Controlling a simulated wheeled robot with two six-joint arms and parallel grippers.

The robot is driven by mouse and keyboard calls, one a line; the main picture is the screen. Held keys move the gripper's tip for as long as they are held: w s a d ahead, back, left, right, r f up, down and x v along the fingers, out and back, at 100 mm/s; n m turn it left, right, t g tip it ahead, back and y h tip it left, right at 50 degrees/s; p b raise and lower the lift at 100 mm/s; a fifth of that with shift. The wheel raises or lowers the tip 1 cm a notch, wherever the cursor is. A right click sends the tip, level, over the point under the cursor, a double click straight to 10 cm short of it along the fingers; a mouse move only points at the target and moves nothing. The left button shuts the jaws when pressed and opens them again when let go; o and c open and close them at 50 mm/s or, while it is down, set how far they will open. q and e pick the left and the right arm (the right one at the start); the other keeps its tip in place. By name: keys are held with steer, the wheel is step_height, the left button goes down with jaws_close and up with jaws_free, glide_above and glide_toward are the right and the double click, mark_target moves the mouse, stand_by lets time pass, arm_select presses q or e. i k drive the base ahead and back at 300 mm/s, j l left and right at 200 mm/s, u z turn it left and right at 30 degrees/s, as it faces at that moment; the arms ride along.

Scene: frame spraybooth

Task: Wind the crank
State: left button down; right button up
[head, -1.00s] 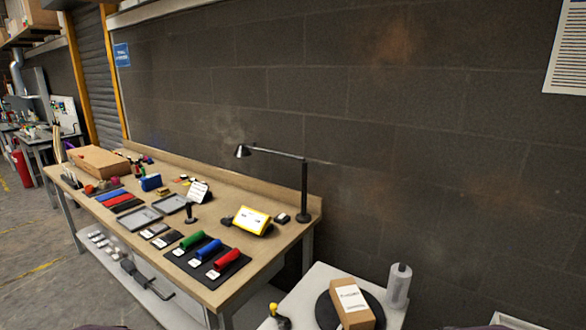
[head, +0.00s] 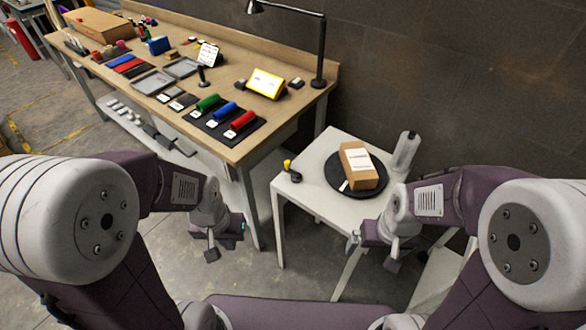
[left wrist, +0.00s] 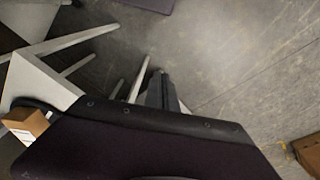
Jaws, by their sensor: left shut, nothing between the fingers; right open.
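A small crank with a yellow knob (head: 287,164) and a dark arm sits at the left corner of the small white table (head: 318,150). On that table a black turntable (head: 336,180) bears a brown cardboard box (head: 358,166) with a white label. The box also shows at the left edge of the left wrist view (left wrist: 24,126). My left gripper (head: 226,243) is shut and empty, left of and in front of the table, apart from the crank. My right gripper (head: 373,255) is open and empty in front of the table's right side.
A long wooden workbench (head: 150,40) with coloured rollers and trays runs along the left, close to the small table. A desk lamp (head: 322,45) rises at the bench's end. Grey floor lies below my grippers.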

mark_target(295, 177)
steer(key=i+j+z, duration=0.15)
steer(key=z, duration=0.35)
steer(key=i+j+z, duration=0.2)
steer(key=z, duration=0.3)
steer(key=i+j, duration=0.05)
steer(key=i, duration=0.05)
